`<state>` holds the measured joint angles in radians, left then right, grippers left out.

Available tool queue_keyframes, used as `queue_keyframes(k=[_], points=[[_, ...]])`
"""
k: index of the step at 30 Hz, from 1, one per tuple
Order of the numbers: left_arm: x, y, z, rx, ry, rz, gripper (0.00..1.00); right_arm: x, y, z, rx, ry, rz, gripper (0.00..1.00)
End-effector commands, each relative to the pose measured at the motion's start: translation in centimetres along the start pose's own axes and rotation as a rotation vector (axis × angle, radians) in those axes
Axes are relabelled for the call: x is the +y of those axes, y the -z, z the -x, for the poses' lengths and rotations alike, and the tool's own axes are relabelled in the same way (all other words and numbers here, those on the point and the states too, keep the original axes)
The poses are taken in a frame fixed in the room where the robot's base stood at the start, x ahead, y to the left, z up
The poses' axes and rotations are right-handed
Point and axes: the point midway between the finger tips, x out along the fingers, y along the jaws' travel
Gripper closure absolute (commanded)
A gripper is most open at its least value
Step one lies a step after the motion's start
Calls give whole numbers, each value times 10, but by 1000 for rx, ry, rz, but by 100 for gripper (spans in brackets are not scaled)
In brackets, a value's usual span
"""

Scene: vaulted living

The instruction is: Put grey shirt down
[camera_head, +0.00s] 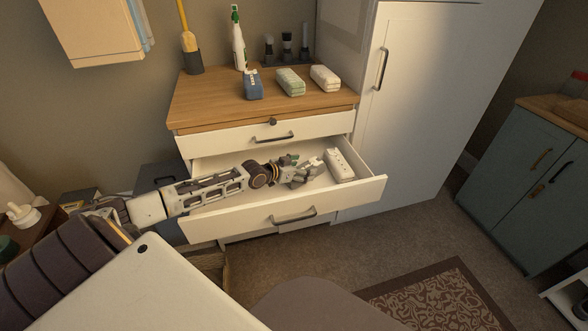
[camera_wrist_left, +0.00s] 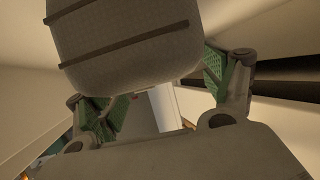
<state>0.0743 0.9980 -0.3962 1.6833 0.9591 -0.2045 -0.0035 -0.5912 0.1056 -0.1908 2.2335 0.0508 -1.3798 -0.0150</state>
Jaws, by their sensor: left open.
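The grey shirt (camera_head: 340,165) is a pale grey folded bundle inside the open drawer (camera_head: 350,195), towards its right end. In the left wrist view the bundle (camera_wrist_left: 125,45), with dark stripes across it, fills the upper middle just beyond the fingers. My left gripper (camera_head: 308,166) is inside the drawer, to the left of the shirt. Its green-padded fingers (camera_wrist_left: 165,95) are spread apart, one on each side of the picture. I cannot tell whether a finger still touches the shirt. My right gripper is in neither view.
A blue bundle (camera_head: 253,86), a green bundle (camera_head: 290,82) and a white bundle (camera_head: 325,78) lie on the wooden dresser top (camera_head: 200,106). A spray bottle (camera_head: 239,42) stands behind them. The white cabinet (camera_head: 415,100) stands right of the drawer.

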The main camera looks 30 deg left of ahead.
Motion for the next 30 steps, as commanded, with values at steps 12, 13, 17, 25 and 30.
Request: queue_keyframes(k=[12, 13, 17, 25, 30], points=[[0, 0, 16, -3, 1, 0, 18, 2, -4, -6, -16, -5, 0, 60], [0, 1, 18, -2, 1, 0, 18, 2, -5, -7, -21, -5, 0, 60], [0, 1, 26, -2, 1, 0, 18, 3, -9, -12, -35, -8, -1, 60], [0, 1, 41, -2, 1, 0, 18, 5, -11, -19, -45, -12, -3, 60], [0, 1, 50, -2, 1, 0, 18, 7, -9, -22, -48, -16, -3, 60]])
